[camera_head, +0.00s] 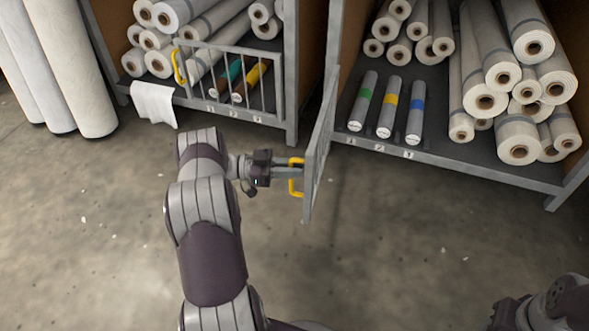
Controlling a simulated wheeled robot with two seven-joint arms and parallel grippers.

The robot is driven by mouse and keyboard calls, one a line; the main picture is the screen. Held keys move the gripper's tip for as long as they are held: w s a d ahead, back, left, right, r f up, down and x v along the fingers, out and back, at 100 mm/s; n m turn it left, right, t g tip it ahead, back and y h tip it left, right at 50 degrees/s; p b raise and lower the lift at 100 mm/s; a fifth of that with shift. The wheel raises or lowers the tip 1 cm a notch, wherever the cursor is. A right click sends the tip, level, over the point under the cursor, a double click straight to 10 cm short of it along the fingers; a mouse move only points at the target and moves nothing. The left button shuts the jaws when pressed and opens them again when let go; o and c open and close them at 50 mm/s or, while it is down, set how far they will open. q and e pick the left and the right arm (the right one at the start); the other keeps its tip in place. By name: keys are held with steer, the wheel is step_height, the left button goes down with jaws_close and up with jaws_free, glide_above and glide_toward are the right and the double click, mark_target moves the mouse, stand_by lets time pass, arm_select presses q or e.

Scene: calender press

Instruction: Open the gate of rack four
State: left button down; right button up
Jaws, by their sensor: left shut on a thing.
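The gate (318,150) of the right-hand rack is a grey barred panel. It stands swung out from the rack front, seen nearly edge-on, with its hinge side at the rack's left post. Its yellow handle (293,178) is on the outer end. My left gripper (290,172) is shut on this handle; the fingertips are partly hidden by it. The bay behind the gate is open at the front and shows rolls with green (363,97), yellow (390,101) and blue (416,104) bands. My right arm shows at the bottom right corner, its gripper out of frame.
The left rack has a closed barred gate (225,82) with a yellow handle (179,66) and a white cloth (154,103) hanging at its front. Large white rolls (75,70) stand at the far left. The concrete floor (400,240) is clear in front of the right rack.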

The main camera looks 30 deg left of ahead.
arm_select(q)
steer(key=c, duration=1.2)
jaws_free()
steer(key=shift+c, duration=0.2)
steer(key=shift+s, duration=0.1)
steer(key=shift+s+a+r, duration=0.1)
steer(key=shift+a, duration=0.15)
steer(key=p+v, duration=0.3)
steer(key=v, duration=0.9)
